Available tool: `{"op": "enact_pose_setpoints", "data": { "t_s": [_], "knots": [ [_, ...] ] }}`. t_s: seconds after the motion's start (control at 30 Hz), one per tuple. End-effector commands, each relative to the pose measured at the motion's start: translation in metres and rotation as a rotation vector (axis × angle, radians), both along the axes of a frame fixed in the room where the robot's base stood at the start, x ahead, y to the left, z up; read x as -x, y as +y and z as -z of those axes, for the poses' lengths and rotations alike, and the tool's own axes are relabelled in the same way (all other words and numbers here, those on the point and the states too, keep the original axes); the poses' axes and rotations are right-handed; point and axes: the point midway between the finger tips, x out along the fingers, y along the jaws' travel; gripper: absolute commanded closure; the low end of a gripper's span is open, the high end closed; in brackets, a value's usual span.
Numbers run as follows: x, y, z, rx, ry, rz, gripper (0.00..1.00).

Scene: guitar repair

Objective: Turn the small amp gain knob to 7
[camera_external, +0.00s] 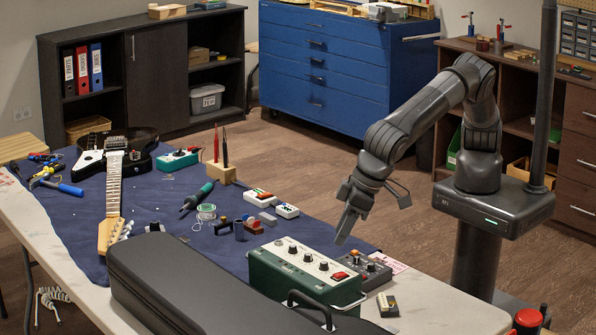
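A green box with a pale top panel (305,277), which looks like the small amp, stands at the front right of the table. A row of several dark knobs (307,257) runs along its panel, with a red switch (339,276) at the right end. The knob labels and pointer positions are too small to read, so I cannot tell which knob is gain. My gripper (345,235) points down just above and behind the amp's right half, apart from the knobs as far as I can tell. Its fingers overlap in this view, so their opening is unclear. It appears empty.
A grey box with knobs (373,267) stands right beside the amp. A long black case (180,285) lies to its left. A small dark box (388,304) lies in front. An electric guitar (114,185) and tools lie on the blue mat (160,208).

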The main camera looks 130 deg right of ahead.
Motion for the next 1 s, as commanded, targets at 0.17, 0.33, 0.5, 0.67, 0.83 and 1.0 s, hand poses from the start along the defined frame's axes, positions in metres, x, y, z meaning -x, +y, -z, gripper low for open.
{"op": "enact_pose_setpoints", "data": {
  "t_s": [0.17, 0.33, 0.5, 0.67, 0.83, 1.0],
  "knots": [
    [0.007, 0.007, -0.025, -0.001, -0.001, 0.000, 0.61],
    [0.009, 0.009, -0.032, 0.001, 0.000, -0.001, 0.61],
    [0.010, 0.009, -0.033, 0.001, 0.001, -0.001, 0.61],
    [0.010, 0.007, -0.035, -0.002, 0.001, 0.000, 0.61],
    [0.024, -0.016, -0.058, -0.032, 0.009, -0.013, 0.61],
    [0.056, -0.057, -0.095, -0.084, 0.023, -0.058, 0.61]
  ]
}}
